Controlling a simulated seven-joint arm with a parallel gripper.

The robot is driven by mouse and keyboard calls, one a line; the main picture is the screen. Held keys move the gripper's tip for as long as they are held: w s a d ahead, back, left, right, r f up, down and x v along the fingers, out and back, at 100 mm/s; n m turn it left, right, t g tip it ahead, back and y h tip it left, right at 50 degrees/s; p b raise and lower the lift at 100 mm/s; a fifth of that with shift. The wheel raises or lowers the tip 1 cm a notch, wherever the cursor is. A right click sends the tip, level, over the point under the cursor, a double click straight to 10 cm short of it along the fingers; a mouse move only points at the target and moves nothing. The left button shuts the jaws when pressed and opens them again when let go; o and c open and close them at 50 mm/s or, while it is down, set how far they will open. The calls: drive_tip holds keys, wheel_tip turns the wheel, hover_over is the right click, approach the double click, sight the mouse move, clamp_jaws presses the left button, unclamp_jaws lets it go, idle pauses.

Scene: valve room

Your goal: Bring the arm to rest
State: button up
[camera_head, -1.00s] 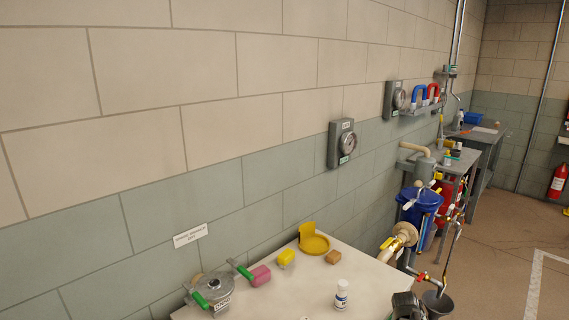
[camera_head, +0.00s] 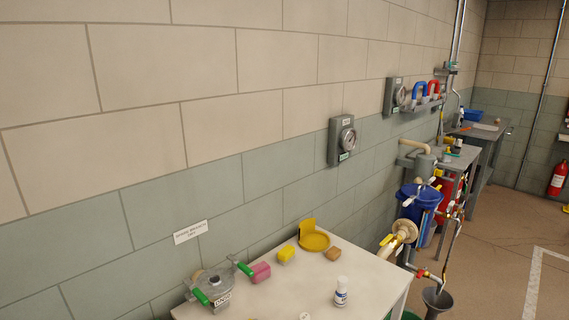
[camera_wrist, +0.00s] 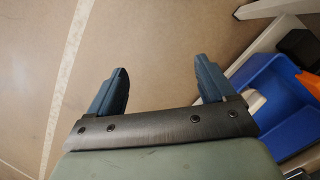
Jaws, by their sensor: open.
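My gripper (camera_wrist: 160,88) shows in the wrist view with its two dark blue fingers spread wide apart. Nothing is between the fingers; only brown floor (camera_wrist: 160,40) shows behind them. My gripper and arm do not show in the head view now.
A blue bin (camera_wrist: 270,95) is right of my gripper. Open floor lies left.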

drive_tip(key=s+a+f+g, duration=0.1)
drive_tip(key=s+a+f, duration=0.1)
drive_tip(key=s, duration=0.6)
drive_tip(key=s+a+f+g+y, duration=0.1)
drive_tip(key=s+a, duration=0.3)
drive_tip(key=s, duration=0.4)
drive_tip(key=shift+s+a+f+g, duration=0.15)
drive_tip(key=shift+s+f+g, duration=0.2)
drive_tip(key=shift+f+g, duration=0.4)
